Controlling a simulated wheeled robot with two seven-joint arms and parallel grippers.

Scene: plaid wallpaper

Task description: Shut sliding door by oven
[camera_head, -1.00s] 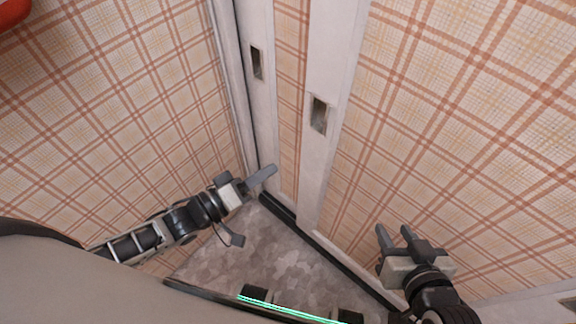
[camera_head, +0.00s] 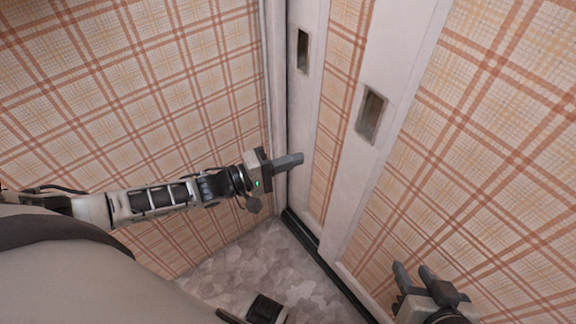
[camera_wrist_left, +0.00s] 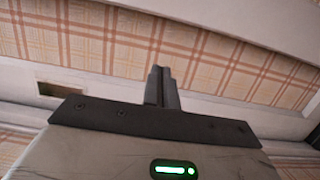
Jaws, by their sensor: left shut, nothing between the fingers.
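The sliding door has two white-framed panels with plaid inserts. The left panel (camera_head: 307,105) has a recessed handle (camera_head: 303,50), and the right panel (camera_head: 352,185) has a larger-looking one (camera_head: 371,113). My left gripper (camera_head: 297,160) is shut and empty, its tip at the lower white frame of the left panel; I cannot tell if it touches. In the left wrist view its closed fingers (camera_wrist_left: 161,85) point at the panels, with a recessed handle (camera_wrist_left: 60,90) to their left. My right gripper (camera_head: 416,272) is open and empty before the plaid at lower right. No oven shows.
A plaid wall (camera_head: 150,110) stands on the left and meets the door at a white jamb (camera_head: 276,80). A dark strip (camera_head: 301,228) runs along the foot of the panels. The patterned grey floor (camera_head: 245,260) is clear between my body and the door.

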